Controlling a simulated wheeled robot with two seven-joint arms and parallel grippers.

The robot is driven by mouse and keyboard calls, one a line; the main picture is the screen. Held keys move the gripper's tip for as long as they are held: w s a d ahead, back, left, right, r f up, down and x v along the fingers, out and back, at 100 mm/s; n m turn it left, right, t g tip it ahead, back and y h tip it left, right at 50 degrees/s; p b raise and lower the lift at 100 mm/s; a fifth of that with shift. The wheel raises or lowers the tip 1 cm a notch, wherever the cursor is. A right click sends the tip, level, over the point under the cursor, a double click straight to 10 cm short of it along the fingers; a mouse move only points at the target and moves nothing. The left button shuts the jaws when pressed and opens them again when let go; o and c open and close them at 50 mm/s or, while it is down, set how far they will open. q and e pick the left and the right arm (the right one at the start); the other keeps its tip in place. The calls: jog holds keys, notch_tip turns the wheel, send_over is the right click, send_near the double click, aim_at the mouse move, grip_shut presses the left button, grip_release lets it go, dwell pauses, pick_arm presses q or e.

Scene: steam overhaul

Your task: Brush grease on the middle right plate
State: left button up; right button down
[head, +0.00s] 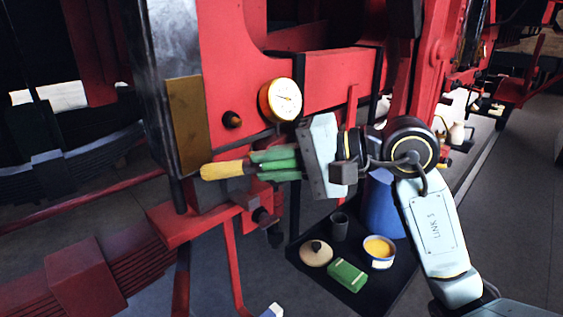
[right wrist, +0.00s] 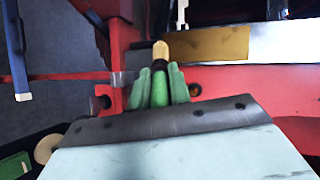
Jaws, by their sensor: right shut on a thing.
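My right gripper (head: 277,163) has green fingers and is shut on a brush (head: 222,170). The yellow brush head points left in the head view; the handle is mostly hidden by the fingers. The right wrist view also shows the brush tip (right wrist: 160,50) ahead of the fingers (right wrist: 160,85). My left gripper is not in view.
A dial gauge (head: 284,100) and red frame parts stand near my gripper.

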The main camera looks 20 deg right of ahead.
jog(key=shift+w+a, duration=0.25)
jog(key=shift+w, duration=0.35)
dwell(0.6)
jog(key=shift+s+r+p, duration=0.1)
jog(key=shift+r+p, duration=0.6)
jog(key=shift+r, duration=1.35)
jog(key=shift+r+p, duration=2.7)
jog(key=shift+r, duration=3.1)
notch_tip(320, 180, down, 16)
jog(key=b, duration=1.7)
jog(key=shift+r+b, duration=0.1)
jog(key=shift+b, duration=0.25)
